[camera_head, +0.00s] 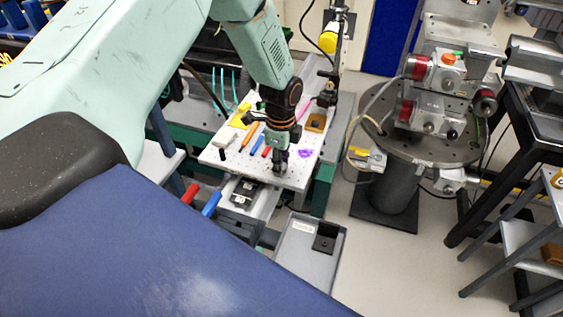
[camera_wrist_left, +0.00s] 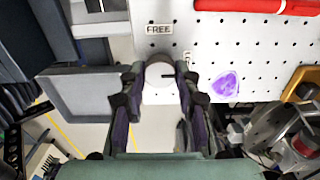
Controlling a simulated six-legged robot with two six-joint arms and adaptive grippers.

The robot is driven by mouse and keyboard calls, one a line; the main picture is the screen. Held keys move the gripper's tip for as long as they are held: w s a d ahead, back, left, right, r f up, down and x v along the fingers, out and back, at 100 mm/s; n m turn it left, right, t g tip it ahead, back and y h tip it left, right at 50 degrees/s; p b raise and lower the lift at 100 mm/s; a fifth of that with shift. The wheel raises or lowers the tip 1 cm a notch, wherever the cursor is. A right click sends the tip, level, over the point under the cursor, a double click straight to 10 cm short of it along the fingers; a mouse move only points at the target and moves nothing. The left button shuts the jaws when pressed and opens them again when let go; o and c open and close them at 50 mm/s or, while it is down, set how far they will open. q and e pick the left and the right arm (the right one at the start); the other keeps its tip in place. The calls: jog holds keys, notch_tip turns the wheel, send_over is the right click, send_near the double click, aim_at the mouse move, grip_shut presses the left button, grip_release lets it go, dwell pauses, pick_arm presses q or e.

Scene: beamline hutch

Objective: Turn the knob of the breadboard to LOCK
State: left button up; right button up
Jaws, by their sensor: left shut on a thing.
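The breadboard is a white plate with rows of holes, in the head view (camera_head: 217,156) and the wrist view (camera_wrist_left: 225,45). Its pale round knob (camera_wrist_left: 158,70) sits near the plate's edge, between my left gripper's fingers in the wrist view. A short dark mark shows on the knob's right side. A FREE label (camera_wrist_left: 158,29) lies above the knob. My right gripper is not in view.
Red (camera_head: 267,152), orange and blue tools, a purple piece (camera_head: 305,153) and an amber block (camera_head: 316,122) lie on the board near the gripper. A grey tray (camera_head: 296,262) is below in front. A round-topped instrument stand (camera_head: 400,150) is at right, with clear floor between.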

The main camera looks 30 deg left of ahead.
pick_arm(q)
jog(key=shift+w+r, duration=0.15)
jog(key=shift+w, duration=0.05)
jog(key=o, duration=1.1)
jog(key=shift+s+a, duration=0.1)
jog(key=shift+s, duration=0.05)
jog(key=shift+o, duration=0.2)
notch_tip(320, 180, up, 12)
